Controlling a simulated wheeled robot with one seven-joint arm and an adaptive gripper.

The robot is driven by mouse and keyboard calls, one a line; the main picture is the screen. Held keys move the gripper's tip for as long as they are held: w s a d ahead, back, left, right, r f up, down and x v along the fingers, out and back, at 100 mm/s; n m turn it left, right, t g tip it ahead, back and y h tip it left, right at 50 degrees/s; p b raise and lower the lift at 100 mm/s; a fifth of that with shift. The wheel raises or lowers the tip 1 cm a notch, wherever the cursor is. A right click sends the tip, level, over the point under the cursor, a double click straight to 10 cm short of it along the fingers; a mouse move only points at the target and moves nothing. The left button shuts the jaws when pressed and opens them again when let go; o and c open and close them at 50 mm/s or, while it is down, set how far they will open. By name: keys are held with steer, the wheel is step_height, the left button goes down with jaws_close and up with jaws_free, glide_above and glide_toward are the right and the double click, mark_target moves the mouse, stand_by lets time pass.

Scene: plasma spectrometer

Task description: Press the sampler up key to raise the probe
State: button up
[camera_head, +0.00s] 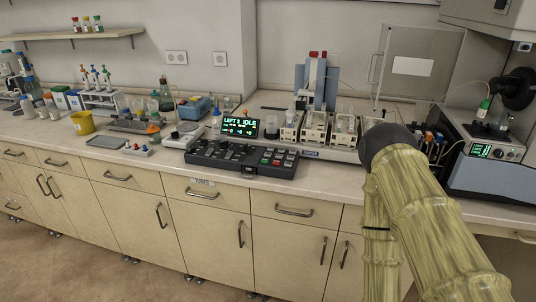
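A black control console (226,163) lies near the front edge of the counter, left of my arm. It carries dark keys and knobs on its left and middle, and a small group of red and green keys (274,158) at its right. The key labels are too small to read, so I cannot tell which is the sampler up key. Behind the console a lit display (240,125) shows green text that seems to include "IDLE". I cannot make out the probe for certain. My gripper is not visible; only my arm shows at the right.
Several clear-walled modules (314,127) stand behind the console, with a blue-grey upright unit (317,82) behind them. An instrument (491,160) with a green readout stands at the right. A yellow cup (82,123) and a grey tray (107,142) are at the left. Cabinets (130,213) front the counter.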

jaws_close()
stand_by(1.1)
